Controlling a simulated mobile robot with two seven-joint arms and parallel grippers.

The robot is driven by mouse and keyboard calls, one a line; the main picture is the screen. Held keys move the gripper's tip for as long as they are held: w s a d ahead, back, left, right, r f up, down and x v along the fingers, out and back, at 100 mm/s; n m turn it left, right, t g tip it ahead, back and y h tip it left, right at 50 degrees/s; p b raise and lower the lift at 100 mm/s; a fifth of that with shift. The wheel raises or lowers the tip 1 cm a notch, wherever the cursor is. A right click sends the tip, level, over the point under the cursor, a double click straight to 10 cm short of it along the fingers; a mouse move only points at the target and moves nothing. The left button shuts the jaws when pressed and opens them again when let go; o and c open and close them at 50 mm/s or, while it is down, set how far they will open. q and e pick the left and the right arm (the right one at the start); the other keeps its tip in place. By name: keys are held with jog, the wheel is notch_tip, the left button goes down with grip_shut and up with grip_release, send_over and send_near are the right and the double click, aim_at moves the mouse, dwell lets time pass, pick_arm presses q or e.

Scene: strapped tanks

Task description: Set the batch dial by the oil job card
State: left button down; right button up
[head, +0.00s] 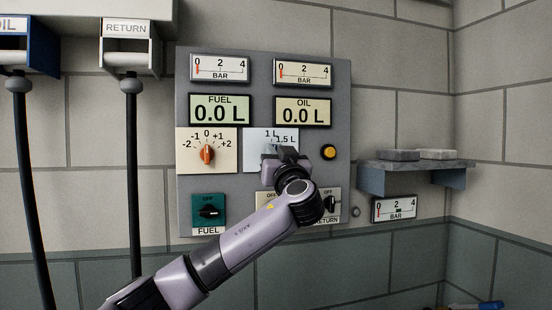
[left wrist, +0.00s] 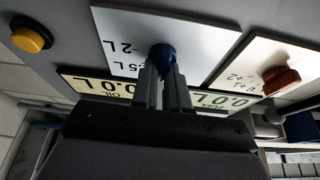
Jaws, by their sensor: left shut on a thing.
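The batch dial's white plate (head: 256,138) is on the grey panel, under the oil readout. In the left wrist view the plate (left wrist: 202,42) appears upside down, with a 2 L mark showing, and carries a blue knob (left wrist: 162,51). My left gripper (left wrist: 164,70) is shut on this knob, one finger on each side. In the head view the left gripper (head: 274,150) covers most of the knob, so its pointing direction is unclear. No oil job card can be made out.
The panel also holds an orange-red knob (head: 207,154), a green fuel switch (head: 209,210), a yellow button (head: 328,152), the oil readout (head: 301,112) at 0.0 L and gauges. A return switch (head: 330,203) is close to my wrist. A shelf (head: 410,166) with grey blocks is at right.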

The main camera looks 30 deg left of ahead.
pick_arm(q)
jog(key=shift+m+t+h, duration=0.55)
jog(key=shift+m+h, duration=0.35)
jog(key=shift+m, duration=1.05)
jog(key=shift+m+t+h, duration=0.5)
jog(key=shift+m+h, duration=0.4)
jog(key=shift+m, duration=1.1)
jog(key=shift+m+t+h, duration=0.55)
jog(key=shift+m+h, duration=0.35)
jog(key=shift+m, duration=1.05)
jog(key=shift+f, duration=0.1)
jog(key=c, duration=1.1)
grip_release()
jog(key=shift+c, duration=0.2)
jog(key=b+v, duration=0.2)
jog(key=v, duration=0.5)
jog(key=shift+b, duration=0.35)
